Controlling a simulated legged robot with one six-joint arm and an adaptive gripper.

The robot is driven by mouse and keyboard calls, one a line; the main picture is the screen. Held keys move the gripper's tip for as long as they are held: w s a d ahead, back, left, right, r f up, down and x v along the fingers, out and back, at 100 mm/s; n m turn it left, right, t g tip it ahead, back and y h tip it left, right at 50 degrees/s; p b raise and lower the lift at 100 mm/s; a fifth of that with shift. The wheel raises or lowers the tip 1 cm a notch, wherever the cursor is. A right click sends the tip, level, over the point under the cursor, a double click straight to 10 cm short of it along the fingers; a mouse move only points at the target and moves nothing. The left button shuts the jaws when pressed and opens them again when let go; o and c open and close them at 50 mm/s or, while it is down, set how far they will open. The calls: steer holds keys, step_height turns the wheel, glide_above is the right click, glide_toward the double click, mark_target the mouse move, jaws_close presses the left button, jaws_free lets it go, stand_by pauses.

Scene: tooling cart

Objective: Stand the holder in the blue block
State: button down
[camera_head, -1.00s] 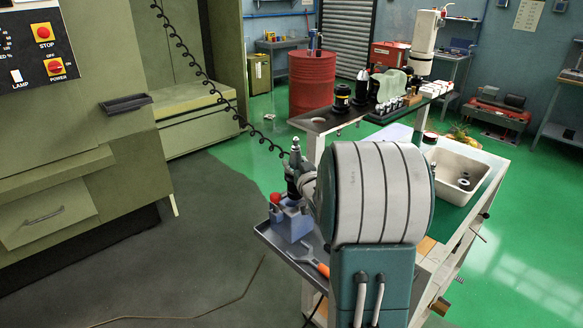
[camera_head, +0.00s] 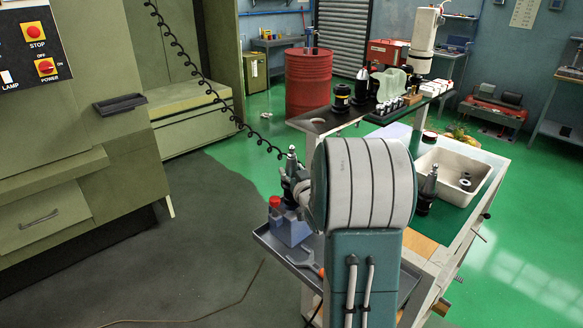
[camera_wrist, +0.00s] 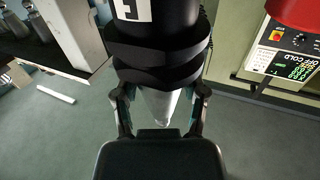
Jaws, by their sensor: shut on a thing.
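My gripper (camera_wrist: 161,105) is shut on a black tool holder (camera_wrist: 155,45) with a pale tapered shank, seen between the fingers in the wrist view. In the head view the holder's silver tip (camera_head: 291,158) points up, and my arm hides most of the fingers. The blue block (camera_head: 291,232) stands on the grey tray below the held holder. The holder appears above the block and apart from it, but my arm partly covers this area.
A fork-shaped tool (camera_head: 303,258) lies on the grey tray (camera_head: 270,241). Another holder (camera_head: 428,188) stands beside the white bin (camera_head: 457,168). A coiled cord (camera_head: 205,85) hangs behind.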

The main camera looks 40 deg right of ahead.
steer(key=shift+a+f, duration=0.1)
steer(key=shift+f, duration=3.1)
steer(key=shift+f, duration=0.2)
steer(key=shift+r, duration=0.15)
